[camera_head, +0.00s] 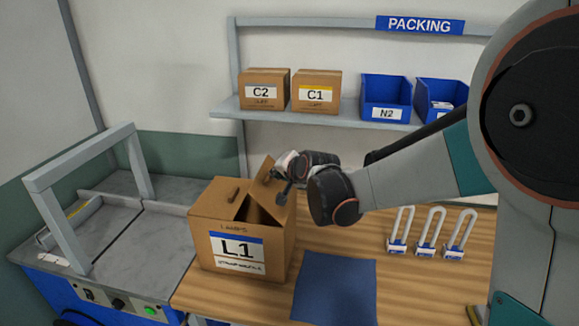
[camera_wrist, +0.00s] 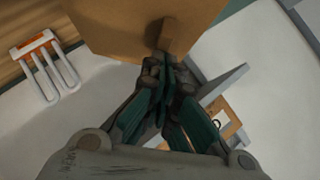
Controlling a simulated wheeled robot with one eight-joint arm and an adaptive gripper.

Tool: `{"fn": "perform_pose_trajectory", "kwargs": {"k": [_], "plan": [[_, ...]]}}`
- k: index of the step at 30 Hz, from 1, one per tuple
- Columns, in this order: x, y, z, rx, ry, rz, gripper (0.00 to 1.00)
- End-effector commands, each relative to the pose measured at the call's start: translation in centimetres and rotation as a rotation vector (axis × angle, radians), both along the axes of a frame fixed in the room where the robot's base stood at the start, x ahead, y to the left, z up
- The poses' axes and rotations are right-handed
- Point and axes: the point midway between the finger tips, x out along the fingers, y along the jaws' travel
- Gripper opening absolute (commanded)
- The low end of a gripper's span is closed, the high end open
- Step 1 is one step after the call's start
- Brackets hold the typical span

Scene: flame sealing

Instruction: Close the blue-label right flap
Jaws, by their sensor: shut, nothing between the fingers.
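A brown box (camera_head: 205,245) labelled L1, with a blue stripe on its label, stands on the wooden table. Its left flap (camera_head: 215,195) lies nearly flat with a small tab on it. Its right flap (camera_head: 263,181) stands up at a steep tilt, leaving a dark opening between the flaps. My gripper (camera_head: 283,190) is shut and empty at the outer right side of the raised flap. In the wrist view a cardboard panel (camera_wrist: 115,25) with a tab (camera_wrist: 170,36) is just ahead of the shut fingers (camera_wrist: 165,88). I cannot tell whether they touch it.
A blue mat (camera_head: 335,288) lies right of the box. Several white U-shaped items, one a padlock-like piece (camera_head: 425,245), stand at the right. A grey machine with a frame (camera_head: 90,155) is at the left. A shelf (camera_head: 225,108) with boxes and blue bins hangs behind.

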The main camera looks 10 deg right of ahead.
Motion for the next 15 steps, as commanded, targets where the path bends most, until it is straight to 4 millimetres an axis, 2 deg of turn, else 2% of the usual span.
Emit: {"fn": "perform_pose_trajectory", "kwargs": {"k": [7, 15], "plan": [[0.8, 2.7, -0.9, -0.197, 0.064, 0.005, 0.0], [1.7, 5.3, -3.0, -0.435, 0.14, 0.003, 0.0]]}}
